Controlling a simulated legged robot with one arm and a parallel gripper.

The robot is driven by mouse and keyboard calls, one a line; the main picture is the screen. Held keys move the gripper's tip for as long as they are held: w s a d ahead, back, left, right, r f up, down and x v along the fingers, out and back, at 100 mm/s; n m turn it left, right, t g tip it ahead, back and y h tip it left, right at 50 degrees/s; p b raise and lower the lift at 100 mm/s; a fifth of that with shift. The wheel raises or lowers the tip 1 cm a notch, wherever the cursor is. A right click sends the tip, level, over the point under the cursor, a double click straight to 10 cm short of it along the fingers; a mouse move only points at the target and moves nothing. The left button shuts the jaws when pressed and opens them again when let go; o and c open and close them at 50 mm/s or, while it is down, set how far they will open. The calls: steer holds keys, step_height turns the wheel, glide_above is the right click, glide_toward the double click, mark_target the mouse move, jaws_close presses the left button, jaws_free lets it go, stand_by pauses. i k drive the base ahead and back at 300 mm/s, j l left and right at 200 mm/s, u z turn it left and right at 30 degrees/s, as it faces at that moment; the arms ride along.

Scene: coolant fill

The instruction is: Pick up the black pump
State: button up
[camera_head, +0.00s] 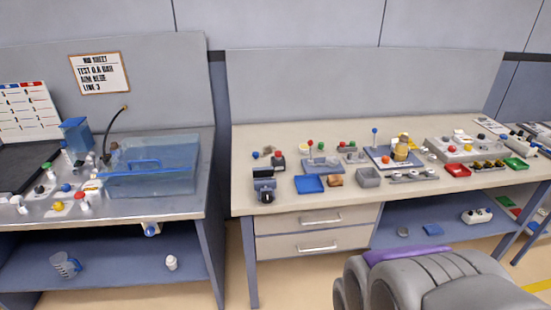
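A dark, blocky device (264,185) stands at the front left corner of the right workbench. It is the most pump-like dark thing in view, but it is too small to tell for sure. A blue-tinted clear tank (155,172) stands on the left bench, and a thin black hose (110,128) curves up behind its left side. I see no gripper fingers in the head view, so how my gripper stands to the device cannot be seen.
A large grey rounded form (440,285) fills the lower right foreground. The right workbench (250,138) holds a blue tray (309,184), a grey bin (369,178) and several small parts. A gap with bare floor (233,265) separates the benches.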

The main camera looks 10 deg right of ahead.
mark_target(279, 164)
steer(key=i+l+u, duration=0.1)
steer(key=i+u, duration=0.25)
steer(key=i, duration=0.15)
steer(key=i+l+u, duration=0.2)
steer(key=i+u, duration=0.2)
steer(key=i+l+u, duration=0.35)
steer(key=i+l, duration=0.05)
steer(key=i, duration=0.05)
